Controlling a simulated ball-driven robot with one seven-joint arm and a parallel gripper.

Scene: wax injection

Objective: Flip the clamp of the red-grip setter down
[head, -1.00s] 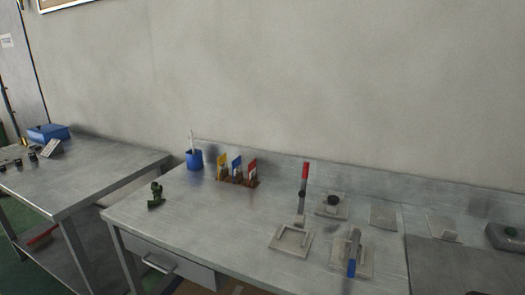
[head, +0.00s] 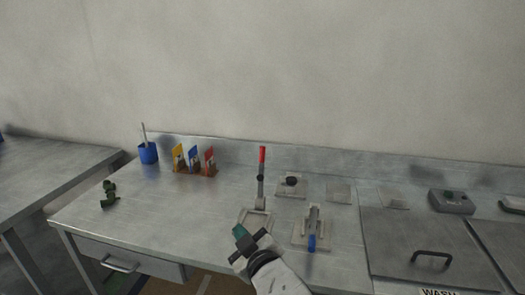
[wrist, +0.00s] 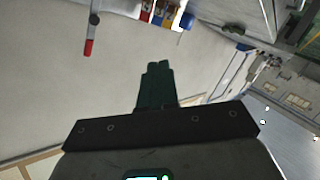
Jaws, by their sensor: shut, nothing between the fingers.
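The red-grip setter (head: 257,205) stands on the metal bench with its lever upright, the red grip (head: 262,155) at the top. Its square base is partly hidden behind my gripper. The grip also shows in the wrist view (wrist: 89,46), at upper left, pointing down in that picture. My gripper (head: 239,231) is shut and empty, in front of the setter's base in the head view. Its dark green fingers (wrist: 155,82) are together in the wrist view, apart from the red grip.
A blue-grip setter (head: 312,240) with its lever lowered stands just right. A small plate with a black knob (head: 291,182) is behind. Colored cards in a rack (head: 195,172) and a blue cup (head: 148,153) stand left. A lidded basin (head: 415,250) lies right.

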